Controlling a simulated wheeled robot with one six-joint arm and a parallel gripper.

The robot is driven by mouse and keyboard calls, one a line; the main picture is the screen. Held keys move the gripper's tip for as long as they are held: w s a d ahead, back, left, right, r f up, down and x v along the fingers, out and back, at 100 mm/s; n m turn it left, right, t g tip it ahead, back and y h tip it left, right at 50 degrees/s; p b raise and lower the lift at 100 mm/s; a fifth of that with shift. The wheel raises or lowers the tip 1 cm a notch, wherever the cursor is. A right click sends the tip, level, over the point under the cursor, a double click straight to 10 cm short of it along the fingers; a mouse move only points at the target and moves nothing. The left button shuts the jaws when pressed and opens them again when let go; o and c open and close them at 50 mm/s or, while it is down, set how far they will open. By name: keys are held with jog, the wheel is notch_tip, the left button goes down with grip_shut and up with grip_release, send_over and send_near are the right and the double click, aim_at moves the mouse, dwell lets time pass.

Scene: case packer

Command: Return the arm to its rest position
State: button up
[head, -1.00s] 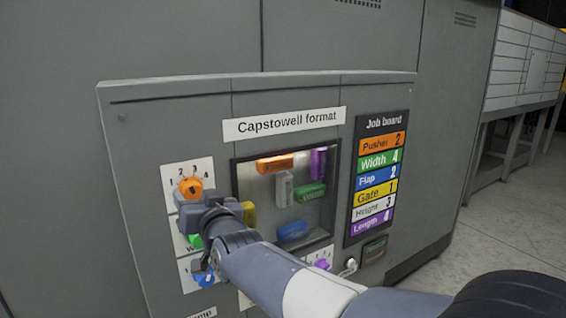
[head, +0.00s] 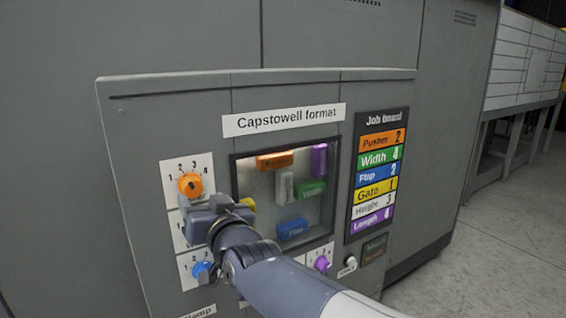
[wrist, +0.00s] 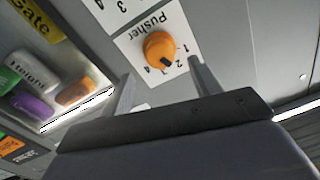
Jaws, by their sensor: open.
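My gripper (head: 205,218) is in front of the left column of dials on the grey panel (head: 290,95). It hides the middle dial on the left. In the wrist view my gripper (wrist: 160,90) has two fingers spread apart with nothing between them. The orange Pusher dial (wrist: 160,49) lies beyond the fingertips, apart from them. It also shows in the head view (head: 190,184), just above my gripper. The blue dial (head: 201,270) is just below my gripper.
A window (head: 262,200) with several coloured blocks is right of my gripper. The job board (head: 381,165) is further right. A purple dial (head: 321,263) and a pale knob (head: 351,261) sit low on the panel. Open floor (head: 480,230) lies to the right.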

aim_at(194, 190)
jog(key=p+x, duration=0.1)
jog(key=x, duration=0.5)
jog(key=shift+w+r+p, duration=0.1)
jog(key=shift+w+p, duration=0.05)
jog(key=shift+p, duration=0.15)
jog(key=shift+r+n+p, duration=0.2)
jog(key=shift+n+p, duration=0.5)
jog(key=shift+p, duration=0.35)
jog(key=n+p, duration=0.6)
jog(key=p, duration=0.4)
jog(key=shift+f, duration=0.1)
jog(key=shift+s+d+f+n, duration=0.15)
jog(key=shift+s+f+n, duration=0.05)
jog(key=shift+s+n, duration=0.2)
jog(key=b+v, duration=0.3)
jog(key=v, duration=0.5)
jog(key=shift+s+d, duration=0.2)
jog(key=shift+s, duration=0.1)
jog(key=shift+b, duration=0.3)
